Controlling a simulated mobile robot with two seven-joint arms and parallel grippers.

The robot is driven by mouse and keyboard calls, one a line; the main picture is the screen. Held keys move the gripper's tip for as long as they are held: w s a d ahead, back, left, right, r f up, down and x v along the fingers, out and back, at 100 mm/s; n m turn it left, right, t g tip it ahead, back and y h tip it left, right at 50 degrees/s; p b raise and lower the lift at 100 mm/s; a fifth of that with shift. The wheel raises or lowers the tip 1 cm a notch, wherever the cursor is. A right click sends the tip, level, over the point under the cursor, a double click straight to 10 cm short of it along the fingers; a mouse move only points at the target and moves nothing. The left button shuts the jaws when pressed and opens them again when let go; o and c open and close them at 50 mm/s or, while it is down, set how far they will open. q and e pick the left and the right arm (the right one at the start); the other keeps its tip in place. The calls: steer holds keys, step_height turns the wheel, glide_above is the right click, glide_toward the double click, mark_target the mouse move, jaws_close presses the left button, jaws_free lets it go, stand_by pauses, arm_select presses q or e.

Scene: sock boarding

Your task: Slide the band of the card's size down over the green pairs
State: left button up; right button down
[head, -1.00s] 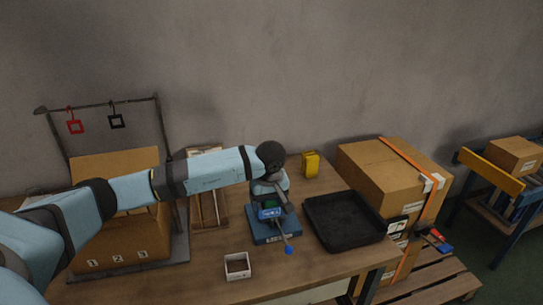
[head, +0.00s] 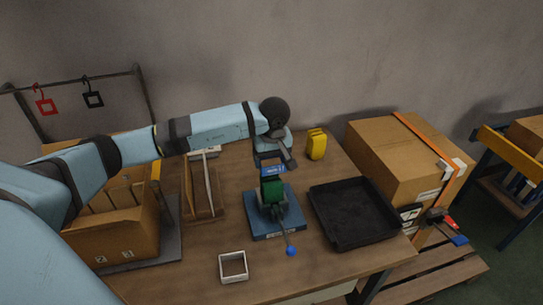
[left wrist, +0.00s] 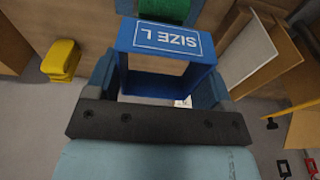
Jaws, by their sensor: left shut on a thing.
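My left gripper (head: 272,161) is shut on a blue band (head: 274,169), a square loop. In the left wrist view the band (left wrist: 176,41) sits between the fingers and its white lettering reads SIZE L, upside down. The green pairs (head: 272,190) stand upright in a holder on a blue base (head: 278,229). In the head view the band is just above and behind the top of the green pairs, seemingly apart from them. Green cloth (left wrist: 165,10) also shows at the top of the left wrist view. I cannot make out the card. My right gripper is not in view.
A black tray (head: 352,215) is right of the base, a wooden rack (head: 218,205) left. Yellow things (head: 317,145) stand behind. Red (head: 46,105) and black (head: 93,99) frames hang at left.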

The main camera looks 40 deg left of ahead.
mark_target(272, 179)
arm_select(q)
steer(key=shift+f, duration=0.1)
steer(key=shift+f+b, duration=1)
steer(key=shift+b, duration=0.15)
steer(key=shift+f+b, duration=1.2)
steer(key=shift+f, duration=0.25)
steer(key=shift+f+b, duration=0.5)
steer(key=shift+f, duration=0.15)
steer(key=shift+f+b, duration=0.6)
steer(key=shift+f, duration=0.2)
steer(key=shift+f+b, duration=0.8)
steer(key=shift+f, duration=0.25)
steer(key=shift+f+b, duration=0.65)
steer(key=shift+f, duration=0.3)
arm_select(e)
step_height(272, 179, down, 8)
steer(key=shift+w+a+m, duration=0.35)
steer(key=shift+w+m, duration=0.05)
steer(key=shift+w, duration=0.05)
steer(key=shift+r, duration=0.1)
